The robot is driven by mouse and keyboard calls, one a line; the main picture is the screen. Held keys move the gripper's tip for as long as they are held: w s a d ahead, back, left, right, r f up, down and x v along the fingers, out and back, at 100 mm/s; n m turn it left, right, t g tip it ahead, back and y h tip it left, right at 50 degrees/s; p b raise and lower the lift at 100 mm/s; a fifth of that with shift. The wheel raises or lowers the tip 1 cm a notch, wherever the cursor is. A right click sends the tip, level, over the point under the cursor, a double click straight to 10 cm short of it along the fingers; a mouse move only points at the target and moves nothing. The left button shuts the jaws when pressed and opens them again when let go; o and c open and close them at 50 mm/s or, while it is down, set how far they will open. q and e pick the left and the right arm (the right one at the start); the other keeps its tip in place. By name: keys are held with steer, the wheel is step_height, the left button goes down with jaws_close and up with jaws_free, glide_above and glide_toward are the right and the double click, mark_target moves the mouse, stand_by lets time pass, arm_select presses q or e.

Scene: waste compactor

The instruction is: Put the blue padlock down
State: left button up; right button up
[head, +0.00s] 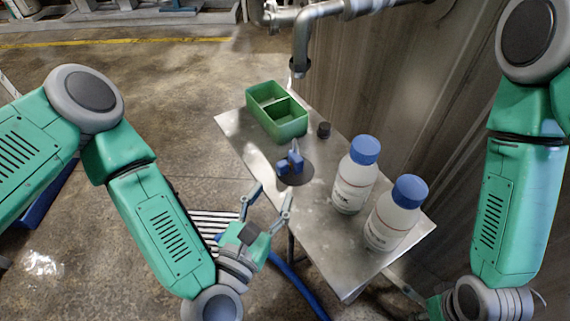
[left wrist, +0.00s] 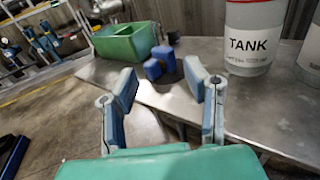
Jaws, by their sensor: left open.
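In the left wrist view the padlock (left wrist: 158,63) shows beyond the fingertips. My left gripper (head: 272,190) is open and empty, by the table's left edge on the near side of the padlock. Its two spread fingers also show in the left wrist view (left wrist: 165,85), with a clear gap to the padlock. My right arm comes down at the right of the head view, and its fingers do not show.
A green two-compartment bin (head: 290,128) stands on the far end of the metal table (head: 234,126). A small dark jar (head: 324,130) is beside it. Two white bottles with blue caps (head: 351,187) (head: 388,228) stand at the right. A metal wall (head: 420,80) rises behind.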

mark_target(299, 144)
arm_select(q)
steer(key=x, duration=0.7)
steer(key=shift+w+d+r+b, duration=0.2)
steer(key=shift+w+d+b, duration=0.1)
steer(key=shift+d, duration=0.1)
steer(key=x, duration=0.5)
steer(key=shift+w+a+r+b, duration=0.1)
steer(key=shift+w+r+b, duration=0.05)
steer(key=shift+r+b, duration=0.15)
steer(key=shift+w, duration=0.25)
jaws_close()
